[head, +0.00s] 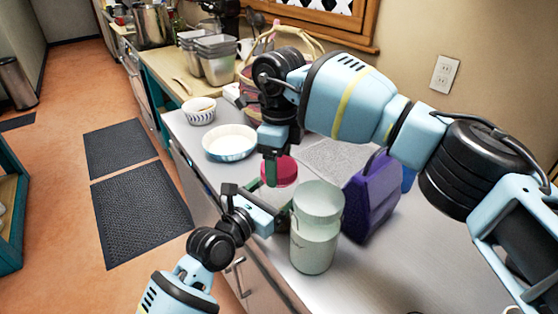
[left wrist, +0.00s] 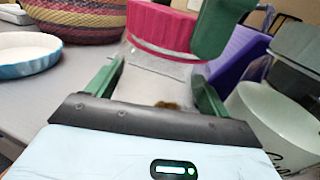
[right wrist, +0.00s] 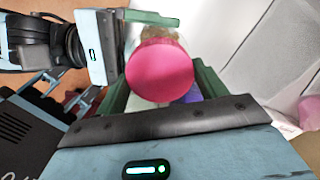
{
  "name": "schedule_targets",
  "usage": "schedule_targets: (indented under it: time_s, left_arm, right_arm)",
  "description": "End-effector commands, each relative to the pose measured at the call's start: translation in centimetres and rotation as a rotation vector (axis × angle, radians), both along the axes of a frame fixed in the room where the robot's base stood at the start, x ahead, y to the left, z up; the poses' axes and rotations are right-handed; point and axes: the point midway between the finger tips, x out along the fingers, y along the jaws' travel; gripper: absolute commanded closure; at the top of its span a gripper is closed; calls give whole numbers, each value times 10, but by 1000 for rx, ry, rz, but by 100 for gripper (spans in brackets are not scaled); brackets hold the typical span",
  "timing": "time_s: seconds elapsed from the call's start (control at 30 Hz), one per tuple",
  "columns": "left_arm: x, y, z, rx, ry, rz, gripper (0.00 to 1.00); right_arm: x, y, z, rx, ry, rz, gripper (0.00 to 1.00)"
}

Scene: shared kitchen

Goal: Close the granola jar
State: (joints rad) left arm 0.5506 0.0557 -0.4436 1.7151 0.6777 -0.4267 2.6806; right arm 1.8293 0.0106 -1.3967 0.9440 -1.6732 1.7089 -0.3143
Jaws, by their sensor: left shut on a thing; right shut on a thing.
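The granola jar is clear, and its body (left wrist: 150,68) sits between the fingers of my left gripper (left wrist: 157,82), which is shut on it from the side. Some brown content shows low in the jar. The pink-red lid (head: 284,171) is at the jar's top. It also shows in the left wrist view (left wrist: 163,27) and, round, in the right wrist view (right wrist: 160,74). My right gripper (right wrist: 160,84) comes from above and is shut on the lid. I cannot tell whether the lid is fully seated on the jar.
A pale green canister (head: 316,240) stands close right of the jar, with a purple bag (head: 370,195) behind it. A blue-white dish (head: 230,143) and a small bowl (head: 200,112) are further back. The grey counter (head: 365,275) is bare at front right.

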Motion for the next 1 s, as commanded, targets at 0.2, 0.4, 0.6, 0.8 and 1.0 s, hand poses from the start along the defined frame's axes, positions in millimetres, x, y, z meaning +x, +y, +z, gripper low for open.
schedule_targets:
  time_s: [0.2,0.4,0.6,0.8,1.0]
  left_arm:
    - [0,0,-1,2,2,1,84]
    - [0,1,-1,1,3,1,84]
    - [0,1,-1,1,3,1,84]
    - [0,1,-1,1,3,1,84]
    - [0,1,-1,1,3,1,84]
  right_arm:
    - [0,0,0,0,1,-345,57]
    - [0,0,0,1,2,-662,57]
    - [0,0,-1,2,3,-979,57]
    - [-1,0,-1,1,4,-1296,57]
    - [-1,0,-1,1,4,-1614,57]
